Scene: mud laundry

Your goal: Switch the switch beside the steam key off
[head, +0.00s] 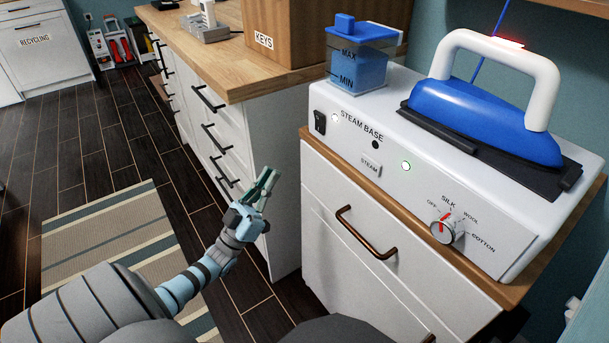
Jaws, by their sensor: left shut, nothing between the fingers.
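The steam base (400,180) is a white box on the wooden-topped cabinet at the right. A small black rocker switch (320,122) sits at the left end of its front panel. The steam key (370,166) is a pale button labelled STEAM, lower and further right. My left gripper (266,180) is shut and empty, pointing up in front of the white drawers, left of and below the switch and apart from it. My right gripper is not in view.
A blue iron (485,112) with a glowing red light rests on the base. A blue water tank (360,62) stands at its back left. A drawer handle (365,232) juts out below. The floor at left is open.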

